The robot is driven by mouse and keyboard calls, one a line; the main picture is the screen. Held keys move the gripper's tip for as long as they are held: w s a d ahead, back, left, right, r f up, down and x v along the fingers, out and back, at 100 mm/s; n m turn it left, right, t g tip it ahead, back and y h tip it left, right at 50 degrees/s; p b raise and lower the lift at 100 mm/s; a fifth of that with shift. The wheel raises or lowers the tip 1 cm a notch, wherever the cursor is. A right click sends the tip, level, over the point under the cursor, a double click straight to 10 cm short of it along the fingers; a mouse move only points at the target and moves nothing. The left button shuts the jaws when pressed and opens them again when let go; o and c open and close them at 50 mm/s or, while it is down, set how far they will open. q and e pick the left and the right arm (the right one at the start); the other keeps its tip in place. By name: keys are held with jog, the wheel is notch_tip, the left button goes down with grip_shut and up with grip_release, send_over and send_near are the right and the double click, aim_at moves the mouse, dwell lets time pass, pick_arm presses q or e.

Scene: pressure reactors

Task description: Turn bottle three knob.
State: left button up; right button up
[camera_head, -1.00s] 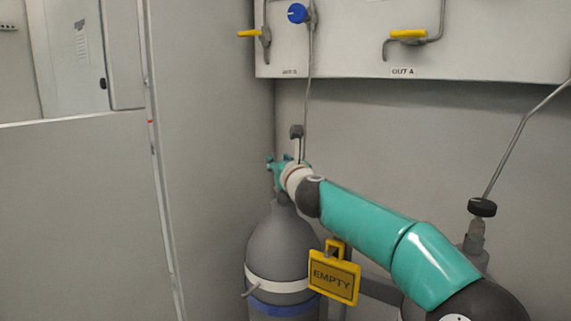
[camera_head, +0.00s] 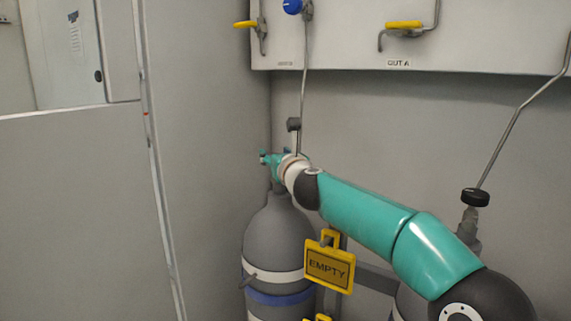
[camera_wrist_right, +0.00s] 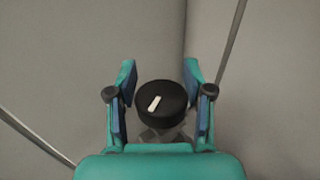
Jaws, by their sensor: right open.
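A grey gas bottle (camera_head: 277,240) with white and blue bands stands near the corner. My right gripper (camera_head: 268,158) is at its top, and my teal arm reaches there from the lower right. In the right wrist view, a round black knob (camera_wrist_right: 162,98) with a white mark lies between the two fingers of my right gripper (camera_wrist_right: 159,66). The fingers are open, with a small gap on each side of the knob. The white mark is tilted. In the head view the knob is hidden behind my gripper and wrist. My left gripper is not in view.
A yellow EMPTY sign (camera_head: 329,268) hangs beside the bottle, under my arm. Another bottle with a black knob (camera_head: 475,197) and a pipe is at right, partly behind my arm. A white valve panel (camera_head: 470,45) is above. A grey wall (camera_head: 205,160) is close on the left.

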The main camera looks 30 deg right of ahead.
jog(key=v, duration=1.1)
jog(key=shift+a+f, duration=0.15)
jog(key=shift+a, duration=0.05)
